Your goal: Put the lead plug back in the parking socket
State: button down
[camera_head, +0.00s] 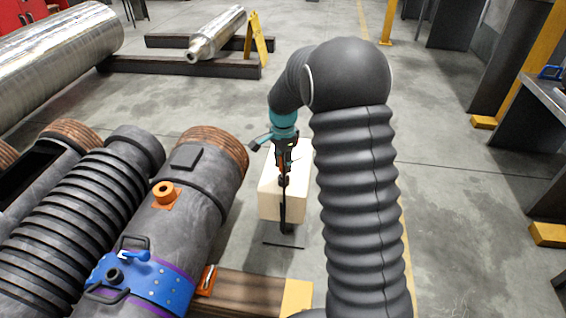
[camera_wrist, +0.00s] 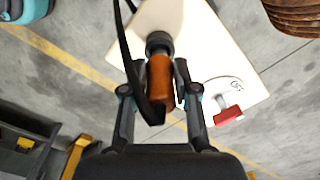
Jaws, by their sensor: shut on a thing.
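In the wrist view my gripper (camera_wrist: 160,70) is shut on the orange lead plug (camera_wrist: 160,86), with one finger on each side. A black collar (camera_wrist: 158,42) shows at the plug's far end, and a black cable (camera_wrist: 128,50) runs beside it. In the head view my gripper (camera_head: 284,160) is over a cream box (camera_head: 270,192), with the dark cable (camera_head: 286,208) in front of the box. An orange ring-shaped socket (camera_head: 164,193) sits on the grey barrel to the left, apart from my gripper. I cannot tell whether either socket is the parking socket, or whether the plug is seated.
A red piece (camera_wrist: 229,115) is at the cream box's edge in the wrist view. The barrel (camera_head: 195,215) has a blue band (camera_head: 150,285) with handles and lies left of my arm. A wooden beam (camera_head: 245,293) is in front. Open floor lies behind the box.

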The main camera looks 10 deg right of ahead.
jog(key=shift+f+b, duration=0.85)
jog(key=shift+f, duration=0.7)
jog(key=c, duration=0.8)
grip_release()
notch_tip(320, 180, up, 12)
jog(key=shift+r, duration=0.1)
